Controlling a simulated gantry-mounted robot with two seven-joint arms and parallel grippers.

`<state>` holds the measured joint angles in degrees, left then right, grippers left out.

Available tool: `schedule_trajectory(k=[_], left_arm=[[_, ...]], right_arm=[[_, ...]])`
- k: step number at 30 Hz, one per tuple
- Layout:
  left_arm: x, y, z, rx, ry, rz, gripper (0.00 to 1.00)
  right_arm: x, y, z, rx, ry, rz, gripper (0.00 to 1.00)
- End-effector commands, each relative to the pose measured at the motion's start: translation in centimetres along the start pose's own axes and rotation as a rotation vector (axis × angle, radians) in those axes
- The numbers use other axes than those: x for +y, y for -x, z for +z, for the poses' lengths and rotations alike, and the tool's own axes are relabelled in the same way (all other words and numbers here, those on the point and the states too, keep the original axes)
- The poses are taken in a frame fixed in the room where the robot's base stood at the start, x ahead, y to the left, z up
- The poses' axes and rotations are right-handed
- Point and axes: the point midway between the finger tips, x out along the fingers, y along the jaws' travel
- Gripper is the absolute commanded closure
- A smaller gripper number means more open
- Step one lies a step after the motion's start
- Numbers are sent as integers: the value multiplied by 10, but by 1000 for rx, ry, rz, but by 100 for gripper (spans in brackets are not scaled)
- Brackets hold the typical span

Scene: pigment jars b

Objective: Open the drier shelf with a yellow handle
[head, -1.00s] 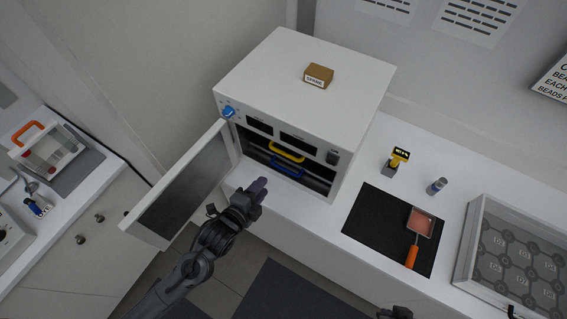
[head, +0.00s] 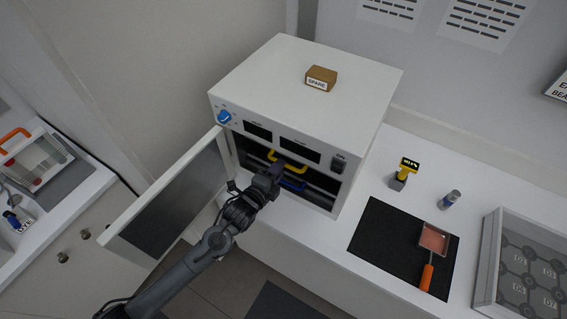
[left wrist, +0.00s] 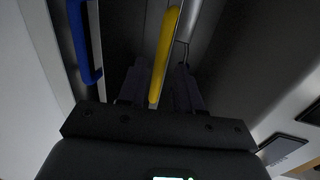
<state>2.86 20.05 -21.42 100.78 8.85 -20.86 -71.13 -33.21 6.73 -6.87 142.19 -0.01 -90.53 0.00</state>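The white drier (head: 300,90) stands on the counter with its door (head: 170,205) swung open to the left. Inside, the yellow handle (head: 273,155) is on the upper shelf and the blue handle (head: 293,185) is below it. My left gripper (head: 272,174) is at the drier's opening and partly hides both handles. In the left wrist view the yellow handle (left wrist: 165,50) runs between the two dark fingers (left wrist: 161,88), with a gap on each side. The fingers are open. The blue handle (left wrist: 84,42) lies outside them to the left. My right gripper is not in view.
A brown block labelled SPARE (head: 321,77) sits on the drier. A black mat (head: 385,245) with an orange-handled scoop (head: 428,270), a yellow-and-black device (head: 404,173) and a small jar (head: 449,199) are on the counter to the right. The open door borders my left arm.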

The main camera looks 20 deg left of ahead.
Motion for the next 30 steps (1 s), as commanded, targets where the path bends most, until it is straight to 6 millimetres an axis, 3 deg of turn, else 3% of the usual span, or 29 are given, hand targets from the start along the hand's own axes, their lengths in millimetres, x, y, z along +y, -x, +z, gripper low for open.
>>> schedule_trajectory(k=[9,20,27,30], left_arm=[[0,-33,0,0,1,0,66],[0,-36,0,1,0,1,66],[0,-36,0,0,0,1,100],[0,-36,0,0,0,1,100]], right_arm=[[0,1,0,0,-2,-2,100],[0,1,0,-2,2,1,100],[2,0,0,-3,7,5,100],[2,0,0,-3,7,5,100]])
